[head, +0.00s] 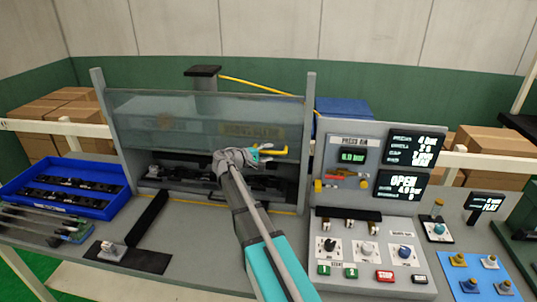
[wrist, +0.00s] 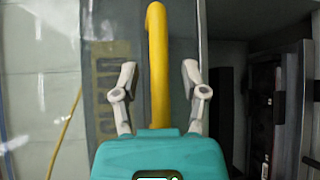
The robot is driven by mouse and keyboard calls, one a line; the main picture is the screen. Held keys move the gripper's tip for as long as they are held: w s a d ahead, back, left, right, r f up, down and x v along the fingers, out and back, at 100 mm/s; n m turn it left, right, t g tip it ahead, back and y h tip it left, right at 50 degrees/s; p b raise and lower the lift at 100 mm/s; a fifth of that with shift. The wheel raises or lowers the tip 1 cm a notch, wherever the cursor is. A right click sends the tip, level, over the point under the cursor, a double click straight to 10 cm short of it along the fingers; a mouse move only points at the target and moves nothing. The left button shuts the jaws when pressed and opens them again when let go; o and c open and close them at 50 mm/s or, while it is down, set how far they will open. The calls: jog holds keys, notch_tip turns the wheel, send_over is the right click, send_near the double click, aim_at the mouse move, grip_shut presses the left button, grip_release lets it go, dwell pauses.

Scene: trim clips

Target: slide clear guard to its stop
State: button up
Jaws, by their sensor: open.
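The clear guard (head: 165,112) is a see-through panel between two grey uprights, with its lower edge above the dark press opening (head: 180,170). A yellow handle (head: 268,151) sits near its lower right part. My gripper (head: 258,155) is in front of the guard at this handle. In the wrist view my gripper (wrist: 161,82) is open, with one finger on each side of the yellow handle (wrist: 157,60). Gaps show between both fingers and the handle. The guard (wrist: 100,70) fills the left part of that view, with a label on it.
A control panel (head: 375,215) with buttons and lit screens stands right of the press; one screen (head: 403,186) reads OPEN. A blue tray (head: 65,192) with dark parts is at the left. A dark angled fixture (head: 148,218) lies on the grey bench before the press.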

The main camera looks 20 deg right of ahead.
jog(key=shift+d, duration=0.35)
grip_shut()
